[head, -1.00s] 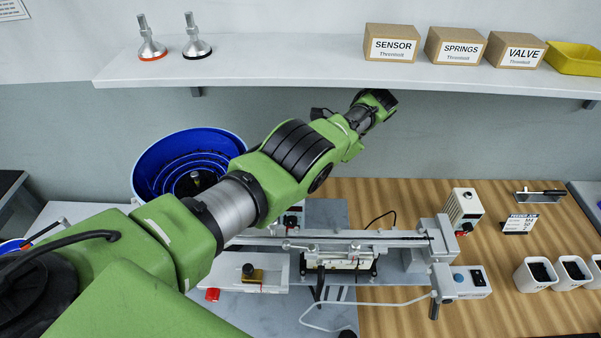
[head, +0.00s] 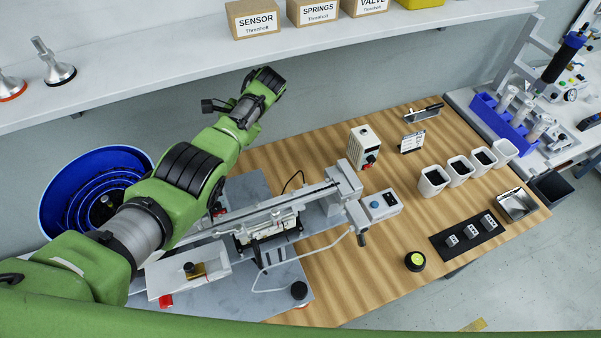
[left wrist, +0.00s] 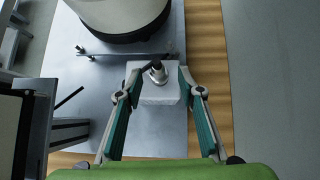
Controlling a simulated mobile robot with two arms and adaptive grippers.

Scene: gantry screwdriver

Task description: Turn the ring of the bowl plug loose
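In the left wrist view, a small metallic cylindrical fitting with a dark end (left wrist: 158,72), which looks like the bowl plug and its ring, stands on a white block (left wrist: 160,95). My left gripper (left wrist: 158,76) is open, its two fingers on either side of the fitting with gaps visible. I cannot tell how far above it they are. In the head view my left arm reaches past the blue bowl (head: 82,165), and its gripper does not show clearly. The plug is not seen there. My right gripper is in neither view.
The round bowl base (left wrist: 120,18) is close beyond the fitting in the left wrist view. A shelf (head: 150,75) runs above the bench in the head view. A feeding rail (head: 270,205) and a control box (head: 382,204) stand right of my arm. Bare wood (head: 340,285) lies in front.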

